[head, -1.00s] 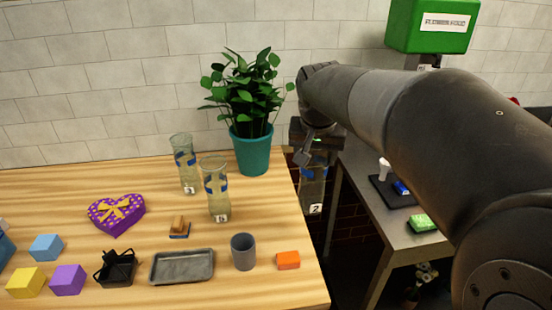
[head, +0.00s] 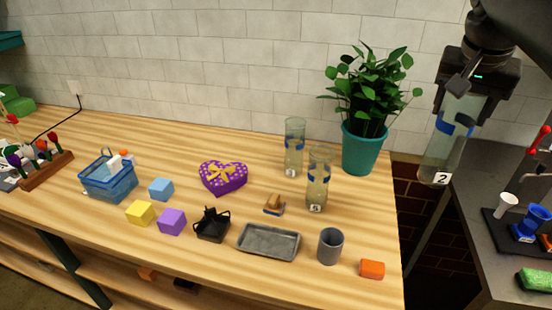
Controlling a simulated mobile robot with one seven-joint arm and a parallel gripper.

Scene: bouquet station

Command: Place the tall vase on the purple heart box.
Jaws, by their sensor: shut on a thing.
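The purple heart box (head: 224,179), with a gold bow and pale dots, sits on the wooden table with nothing on its lid. My gripper (head: 470,92) is shut on a tall clear vase (head: 440,151) with a blue band and a label "2". It holds this vase slightly tilted, up at the right, over the gap between the table and the grey counter. Two similar glass vases, one at the back (head: 294,150) and one nearer labelled "5" (head: 317,182), stand on the table right of the heart box. The jaws partly hide the held vase's top.
A potted plant (head: 363,148) stands at the table's back right. In front are a grey tray (head: 268,243), grey cup (head: 329,247), orange block (head: 372,269), black basket (head: 212,225) and small cubes. A blue basket (head: 108,182) stands left. The table behind the heart box is clear.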

